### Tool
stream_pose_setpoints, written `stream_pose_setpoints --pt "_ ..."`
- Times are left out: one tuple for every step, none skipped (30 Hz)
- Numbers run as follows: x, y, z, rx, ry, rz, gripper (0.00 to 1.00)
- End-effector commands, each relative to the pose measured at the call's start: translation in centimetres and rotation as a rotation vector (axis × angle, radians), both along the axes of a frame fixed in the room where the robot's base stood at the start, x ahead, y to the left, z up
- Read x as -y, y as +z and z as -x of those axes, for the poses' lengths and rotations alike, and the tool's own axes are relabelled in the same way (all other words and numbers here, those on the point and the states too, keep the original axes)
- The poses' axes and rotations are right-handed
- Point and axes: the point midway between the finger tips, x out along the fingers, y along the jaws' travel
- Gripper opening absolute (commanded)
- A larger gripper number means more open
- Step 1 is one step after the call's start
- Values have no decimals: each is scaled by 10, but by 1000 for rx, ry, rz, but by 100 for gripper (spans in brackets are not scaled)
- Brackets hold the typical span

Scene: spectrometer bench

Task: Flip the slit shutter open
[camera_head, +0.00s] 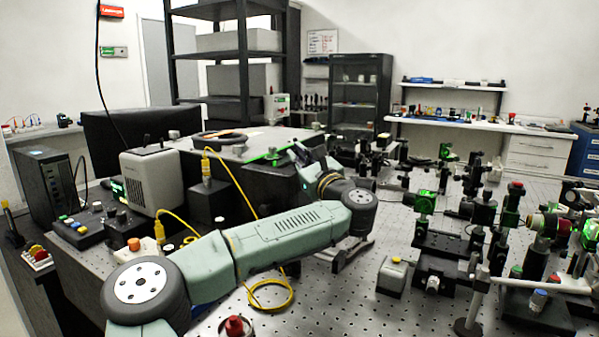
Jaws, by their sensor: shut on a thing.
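A dark box with a grey top (225,147) stands at the middle of the bench. My gripper (297,154) is at the right end of this box, small and dark in the picture. It is shut on a small part there that seems to be the slit shutter, which my fingers and wrist largely hide. A bright green strip (268,154) lies just left of my fingers. The shutter's angle cannot be made out. My arm reaches from the lower left and bends back toward the box.
Optical mounts (425,205) crowd the perforated bench to the right. A small box with a yellow button (393,275) stands right of my arm. Yellow cable (270,295) loops below my forearm. A beige device (153,180) and a monitor (140,130) stand at the left.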

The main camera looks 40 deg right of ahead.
Motion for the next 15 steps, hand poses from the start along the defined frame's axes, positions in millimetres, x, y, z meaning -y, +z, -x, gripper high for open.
stream_pose_setpoints --pt "0 -8 0 6 1 21 0" --pt "-1 -7 0 11 0 32 0" --pt "-1 -6 1 17 0 47 0" --pt "-1 -6 1 20 0 56 0" --pt "-2 -6 1 24 0 64 0" --pt "-2 -6 1 28 0 72 0" --pt "-2 -5 1 31 1 78 0" --pt "-2 -5 1 33 1 83 0" --pt "-2 -4 1 34 1 88 0" --pt "-3 -4 1 36 1 91 0" --pt "-3 -4 1 36 1 93 0" --pt "-3 -3 1 38 1 95 0" --pt "-3 -3 1 38 1 95 0" --pt "-3 -3 1 39 1 97 0" --pt "-3 -3 1 39 1 97 0"
